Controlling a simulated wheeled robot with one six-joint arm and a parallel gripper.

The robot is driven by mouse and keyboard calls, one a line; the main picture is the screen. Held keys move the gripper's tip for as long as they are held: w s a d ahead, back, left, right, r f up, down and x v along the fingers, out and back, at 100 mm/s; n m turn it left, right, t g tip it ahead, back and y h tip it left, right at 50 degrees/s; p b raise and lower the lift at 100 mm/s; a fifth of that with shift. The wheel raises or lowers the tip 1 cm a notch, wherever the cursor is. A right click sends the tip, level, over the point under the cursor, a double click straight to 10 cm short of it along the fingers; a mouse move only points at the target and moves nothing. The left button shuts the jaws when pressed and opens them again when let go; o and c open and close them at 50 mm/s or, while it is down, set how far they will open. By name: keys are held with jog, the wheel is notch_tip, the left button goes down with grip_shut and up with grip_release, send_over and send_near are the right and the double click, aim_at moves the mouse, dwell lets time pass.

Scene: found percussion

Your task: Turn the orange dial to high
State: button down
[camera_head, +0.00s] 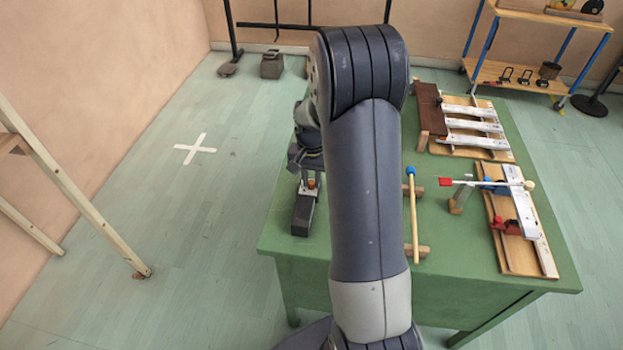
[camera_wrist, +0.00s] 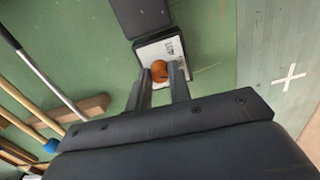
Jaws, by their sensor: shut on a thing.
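The orange dial (camera_wrist: 159,71) sits on a small dark box with a pale top plate (camera_wrist: 148,50) at the edge of the green table. In the wrist view my gripper (camera_wrist: 161,78) has its two fingers on either side of the dial, closed on it. In the head view the dial (camera_head: 311,183) shows as a small orange spot under my gripper (camera_head: 311,177), partly hidden by my wrist. The dark box (camera_head: 303,213) lies to the left of my arm. The dial's pointer and the printing on the plate are too small to read.
A blue-tipped mallet (camera_head: 412,215) rests on wooden blocks right of my arm. A red-tipped stick (camera_head: 480,183) and wooden boards with metal bars (camera_head: 527,243) lie farther right. Part of the green table (camera_head: 450,250) is bare. My arm hides the table's middle.

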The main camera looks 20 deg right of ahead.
aim_at(311, 182)
jog(key=shift+m, duration=2)
jog(key=c, duration=1.3)
grip_release()
notch_tip(311, 182, up, 11)
jog(key=shift+f, duration=0.15)
notch_tip(311, 182, down, 11)
jog(key=shift+r, duration=0.1)
